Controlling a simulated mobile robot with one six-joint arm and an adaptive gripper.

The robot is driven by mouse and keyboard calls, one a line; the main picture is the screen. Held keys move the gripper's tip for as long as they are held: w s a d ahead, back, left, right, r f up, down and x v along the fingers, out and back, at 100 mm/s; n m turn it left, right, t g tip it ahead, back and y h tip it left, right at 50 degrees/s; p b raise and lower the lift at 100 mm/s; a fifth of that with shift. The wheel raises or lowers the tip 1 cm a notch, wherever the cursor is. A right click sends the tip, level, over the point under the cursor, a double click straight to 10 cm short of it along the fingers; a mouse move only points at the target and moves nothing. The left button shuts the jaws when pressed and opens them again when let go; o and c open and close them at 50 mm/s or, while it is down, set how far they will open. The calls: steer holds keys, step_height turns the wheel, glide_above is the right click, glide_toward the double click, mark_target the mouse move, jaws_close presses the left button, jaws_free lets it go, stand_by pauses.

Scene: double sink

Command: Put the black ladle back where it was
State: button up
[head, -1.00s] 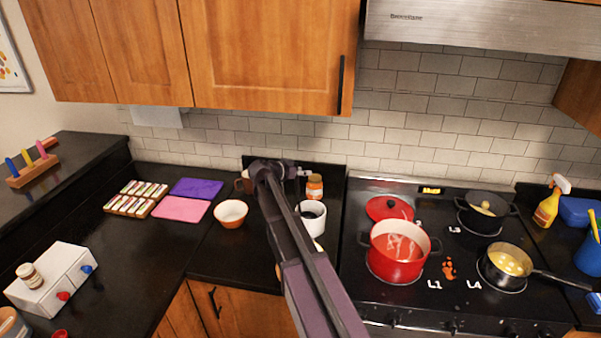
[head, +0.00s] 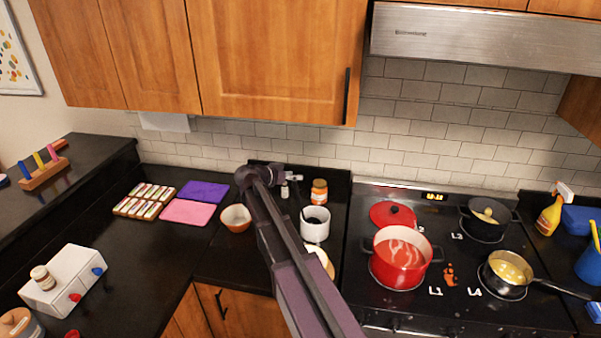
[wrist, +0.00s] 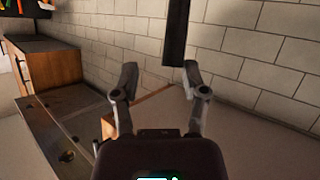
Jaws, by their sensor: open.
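My gripper (head: 296,177) is open above the back of the counter, left of the stove, with its end pointing right. In the wrist view its two fingers (wrist: 162,88) are spread with nothing held between them. A dark upright bar (wrist: 176,32) comes down from the top of the wrist view, ending near the right finger; I cannot tell whether it is the ladle. A white crock (head: 315,231) stands below and right of my gripper, with something dark inside that is too small to name. I cannot identify the black ladle with certainty in either view.
An orange-lidded jar (head: 319,191) stands behind the crock. A bowl (head: 236,222) is left of my arm. A red pot (head: 399,265), a black pot (head: 489,228) and a saucepan (head: 510,291) are on the stove. Wall cabinets (head: 280,60) hang above. The left counter has free room.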

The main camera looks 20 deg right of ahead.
steer(key=shift+p+v, duration=0.7)
steer(key=shift+v, duration=1.8)
steer(key=shift+f, duration=0.1)
steer(key=s+a+f+n+g+y+b, duration=0.2)
steer(key=s+a+f+n+y+b, duration=0.2)
steer(key=s+f, duration=0.5)
steer(key=s+a+f+n+g+y+b, duration=0.2)
steer(key=s+a+f+n+y+b, duration=0.2)
steer(key=s, duration=1.2)
steer(key=a+f+n+y, duration=0.3)
steer(key=f+n+y, duration=0.1)
steer(key=f, duration=0.2)
steer(key=shift+s+a+f+y, duration=0.15)
steer(key=shift+s+y, duration=0.25)
